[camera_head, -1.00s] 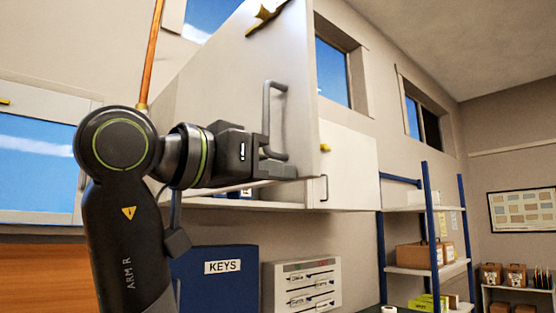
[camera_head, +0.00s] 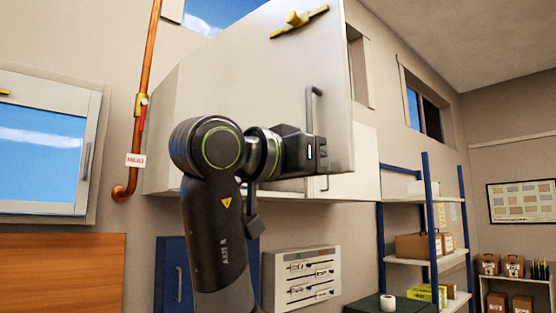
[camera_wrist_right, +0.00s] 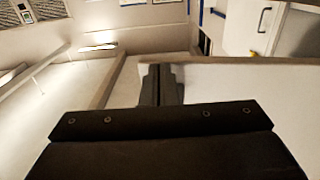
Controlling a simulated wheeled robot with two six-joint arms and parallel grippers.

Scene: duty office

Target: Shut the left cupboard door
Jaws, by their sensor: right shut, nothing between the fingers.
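The left cupboard door (camera_head: 250,85) is a pale panel, standing partly open in the head view. It has a grey bar handle (camera_head: 312,105) near its free edge and a brass-coloured fitting (camera_head: 298,20) higher up. My right gripper (camera_head: 314,156) is in front of the door's outer face, just below the handle. Its fingers (camera_wrist_right: 160,85) show shut and empty in the wrist view. I cannot tell whether they touch the door. My left gripper is not in view.
The closed right cupboard door (camera_head: 364,160) is partly hidden behind the left one. An orange pipe (camera_head: 138,150) runs down the wall at left. A blue key box (camera_head: 172,275) and a white panel (camera_head: 300,278) are below. Blue-framed shelves (camera_head: 430,220) stand at right.

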